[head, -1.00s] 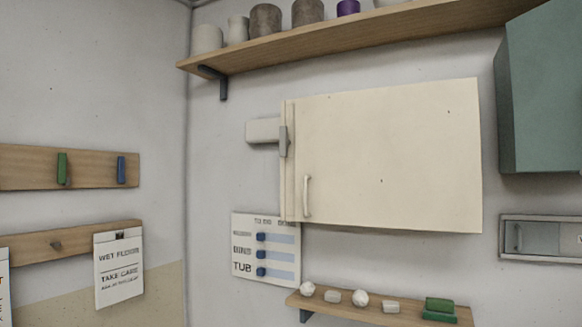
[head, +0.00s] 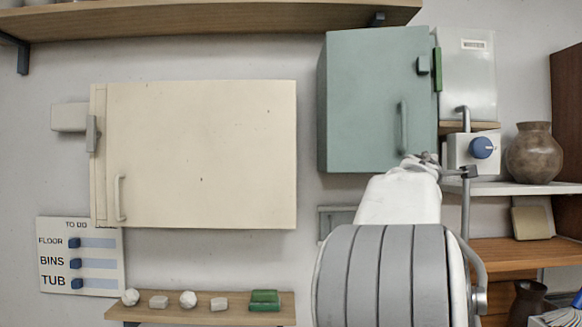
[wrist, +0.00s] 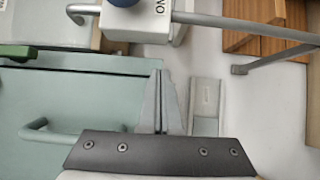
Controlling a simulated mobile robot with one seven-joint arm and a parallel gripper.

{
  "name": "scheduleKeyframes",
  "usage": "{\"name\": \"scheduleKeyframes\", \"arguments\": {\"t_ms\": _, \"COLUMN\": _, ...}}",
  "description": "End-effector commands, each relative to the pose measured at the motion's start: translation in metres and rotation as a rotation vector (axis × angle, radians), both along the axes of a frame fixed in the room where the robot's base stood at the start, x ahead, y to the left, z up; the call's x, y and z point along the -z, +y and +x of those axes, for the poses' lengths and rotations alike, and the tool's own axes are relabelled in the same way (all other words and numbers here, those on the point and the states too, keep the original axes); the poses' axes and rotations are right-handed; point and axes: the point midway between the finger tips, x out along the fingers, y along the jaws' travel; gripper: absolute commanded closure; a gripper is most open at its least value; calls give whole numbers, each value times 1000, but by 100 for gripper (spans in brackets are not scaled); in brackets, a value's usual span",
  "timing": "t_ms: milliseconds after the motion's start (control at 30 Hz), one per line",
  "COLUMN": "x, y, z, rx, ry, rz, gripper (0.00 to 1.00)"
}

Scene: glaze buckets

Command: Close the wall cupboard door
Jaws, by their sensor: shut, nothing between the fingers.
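Two cupboards hang on the wall. The cream cupboard (head: 200,150) has a pale handle (head: 119,198) and a grey catch (head: 93,133) at its left side; its door looks flat to the front. The teal cupboard (head: 365,100) has a grey handle (head: 403,127) near its right edge, and its face also shows in the wrist view (wrist: 90,95). How far either door stands open, I cannot tell. My gripper (wrist: 161,75) is shut and empty. In the wrist view its fingers overlap a corner of the teal front; contact cannot be seen.
A control box with a blue knob (head: 482,148) and a grey pipe stand right of the teal cupboard, near a brown vase (head: 534,152). A low shelf (head: 190,311) holds small stones and a green block. A long shelf (head: 200,22) runs above. My arm covers the lower middle.

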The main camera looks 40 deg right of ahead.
Motion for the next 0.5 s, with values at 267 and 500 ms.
{"name": "scheduleKeyframes", "arguments": {"t_ms": 267, "x": -4, "y": -18, "z": 10, "rx": -65, "ry": 0, "rz": 1, "gripper": 100}}
{"name": "scheduleKeyframes", "arguments": {"t_ms": 500, "x": -3, "y": -27, "z": 16, "rx": -112, "ry": 0, "rz": 0, "gripper": 100}}
